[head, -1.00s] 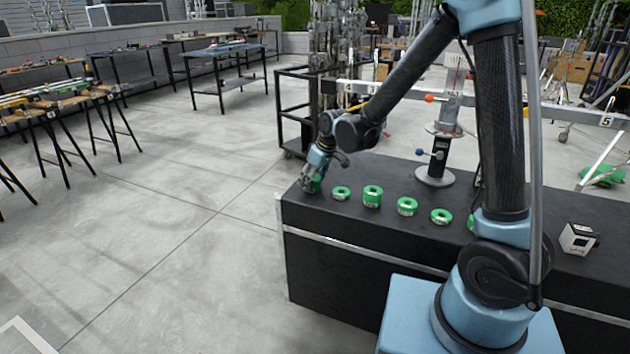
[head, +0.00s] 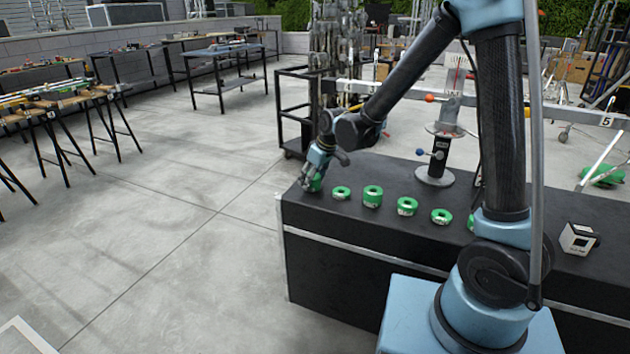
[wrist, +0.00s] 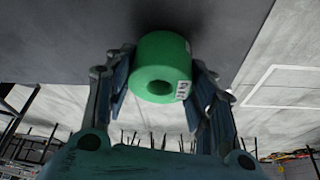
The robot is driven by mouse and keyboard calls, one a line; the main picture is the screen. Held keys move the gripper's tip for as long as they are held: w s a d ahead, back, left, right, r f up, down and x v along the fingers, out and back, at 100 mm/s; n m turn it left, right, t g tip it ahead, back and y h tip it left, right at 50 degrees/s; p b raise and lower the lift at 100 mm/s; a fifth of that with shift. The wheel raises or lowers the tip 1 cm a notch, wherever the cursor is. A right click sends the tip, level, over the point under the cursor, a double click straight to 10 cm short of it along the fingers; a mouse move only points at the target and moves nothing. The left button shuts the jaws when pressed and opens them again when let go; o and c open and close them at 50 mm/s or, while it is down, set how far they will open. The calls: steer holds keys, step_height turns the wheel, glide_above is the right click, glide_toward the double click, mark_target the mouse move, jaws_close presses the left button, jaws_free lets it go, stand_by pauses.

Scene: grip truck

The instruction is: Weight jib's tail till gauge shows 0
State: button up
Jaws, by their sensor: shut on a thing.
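My gripper (head: 314,184) is at the left end of the black bench in the head view. It is shut on a green ring weight (wrist: 158,62), which shows between both fingers in the wrist view with a white label on its side. Several more green weights stand in a row to the right, among them a low one (head: 341,193) and a taller one (head: 373,196). The white jib beam (head: 400,90) runs across behind my arm, on a post with a round base (head: 434,178). The gauge (head: 456,75) stands above the post; its reading is too small to tell.
A small white box-like object (head: 578,239) sits on the bench's right part. The black bench (head: 350,240) has bare room along its front. A black cart frame (head: 300,110) stands behind its left end. Open floor (head: 170,220) lies to the left.

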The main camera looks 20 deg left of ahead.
steer(key=shift+r, duration=1.1)
steer(key=shift+r, duration=2.45)
steer(key=shift+r, duration=0.25)
step_height(320, 180, up, 7)
stand_by(1.1)
steer(key=shift+w, duration=0.1)
stand_by(0.5)
